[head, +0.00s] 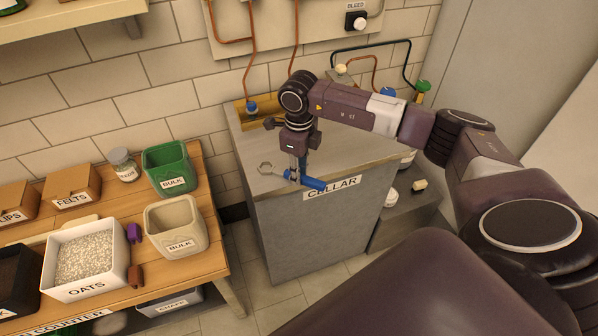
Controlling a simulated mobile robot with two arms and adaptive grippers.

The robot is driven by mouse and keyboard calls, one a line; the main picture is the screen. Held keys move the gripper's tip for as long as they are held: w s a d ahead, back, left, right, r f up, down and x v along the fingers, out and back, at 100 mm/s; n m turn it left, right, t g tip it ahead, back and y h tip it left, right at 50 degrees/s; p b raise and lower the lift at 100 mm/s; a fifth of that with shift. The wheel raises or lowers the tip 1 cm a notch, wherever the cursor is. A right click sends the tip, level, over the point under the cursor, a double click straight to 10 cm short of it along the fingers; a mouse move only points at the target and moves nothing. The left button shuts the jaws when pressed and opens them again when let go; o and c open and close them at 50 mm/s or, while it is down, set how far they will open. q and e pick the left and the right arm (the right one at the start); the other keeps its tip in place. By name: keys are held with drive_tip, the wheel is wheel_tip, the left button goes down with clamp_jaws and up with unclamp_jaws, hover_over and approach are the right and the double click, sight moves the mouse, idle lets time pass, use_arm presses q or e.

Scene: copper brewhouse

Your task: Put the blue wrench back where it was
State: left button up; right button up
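The blue wrench (313,184) has a blue handle and a grey metal head that points left. It is at the front edge of the grey cabinet labelled CELLAR (325,225), partly over the label. My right gripper (296,178) points down and its narrow fingers are closed around the wrench near where the handle meets the metal. I cannot tell whether the wrench touches the cabinet top or is just above it. My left gripper is not in view.
A yellow tray (240,112) with a blue-capped item stands at the cabinet's back left. On the left, a wooden counter (205,215) holds a green bin (167,155), a beige bin (160,220), a white grain box (122,245) and cartons. Copper pipes run up the tiled wall.

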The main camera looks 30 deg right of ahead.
drive_tip(key=o, duration=0.4)
drive_tip(key=shift+r, duration=3.8)
drive_tip(key=shift+a, duration=0.1)
